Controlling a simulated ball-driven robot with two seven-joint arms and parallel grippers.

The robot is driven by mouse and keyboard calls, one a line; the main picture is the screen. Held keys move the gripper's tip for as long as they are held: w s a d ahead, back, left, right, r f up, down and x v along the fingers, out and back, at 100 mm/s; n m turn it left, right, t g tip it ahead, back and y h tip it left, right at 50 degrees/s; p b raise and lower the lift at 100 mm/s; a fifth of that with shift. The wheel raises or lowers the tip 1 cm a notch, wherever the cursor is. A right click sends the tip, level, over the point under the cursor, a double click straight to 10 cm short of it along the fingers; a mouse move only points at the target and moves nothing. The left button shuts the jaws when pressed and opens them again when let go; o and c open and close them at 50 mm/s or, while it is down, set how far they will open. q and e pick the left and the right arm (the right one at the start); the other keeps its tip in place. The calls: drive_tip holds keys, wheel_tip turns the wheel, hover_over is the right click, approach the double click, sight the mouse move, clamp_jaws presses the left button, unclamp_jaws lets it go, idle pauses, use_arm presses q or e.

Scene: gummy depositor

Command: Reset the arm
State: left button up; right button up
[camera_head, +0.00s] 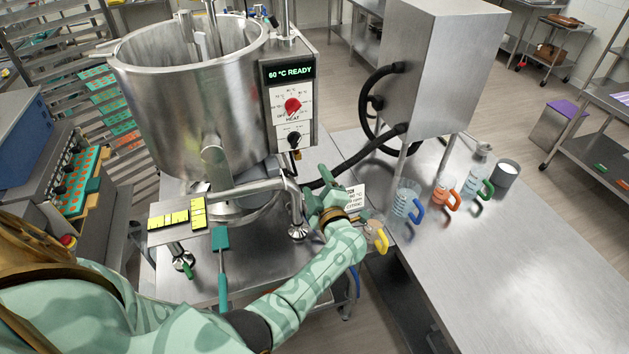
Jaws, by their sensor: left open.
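My left arm reaches in from the lower left, patterned in pale green. My left gripper (325,198) is open and appears empty, just right of the kettle's outlet pipe. It is in front of a small white printed card (355,197), which it partly hides. The arm also passes close to a jug with a yellow handle (376,236) at the table's edge; whether they touch cannot be told. My right gripper is not in view.
A large steel kettle (190,100) with a control panel (289,95) stands behind the arm. Jugs with blue (407,203), orange (446,190) and green (478,178) handles stand on the right table (500,260), whose front is clear. A teal spatula (221,262) lies left of the forearm.

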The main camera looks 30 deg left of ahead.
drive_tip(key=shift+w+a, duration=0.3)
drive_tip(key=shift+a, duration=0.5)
